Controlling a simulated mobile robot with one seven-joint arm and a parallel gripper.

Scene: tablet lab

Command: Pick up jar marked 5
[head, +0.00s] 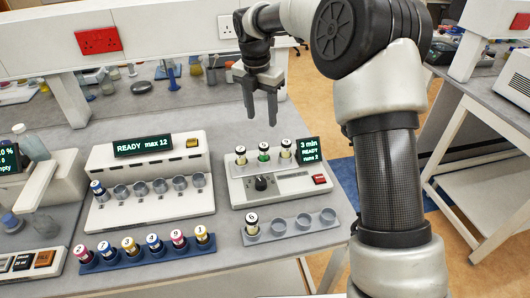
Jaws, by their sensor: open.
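My gripper (261,118) is open and empty, pointing down. In the picture its fingertips are just above the three jars in the right-hand machine (236,187). These are a left jar (240,158), a middle jar with a green band (263,157) and a right jar (286,153). Their cap marks are too small to read surely, so I cannot tell which jar is marked 5. A jar marked 6 (252,228) stands in the grey rack (318,233) in front.
A blue rack (120,263) holds several jars with numbered caps. The left machine (180,208), reading READY max 12, holds one jar (99,193) at its left end. White shelving (180,25) runs behind.

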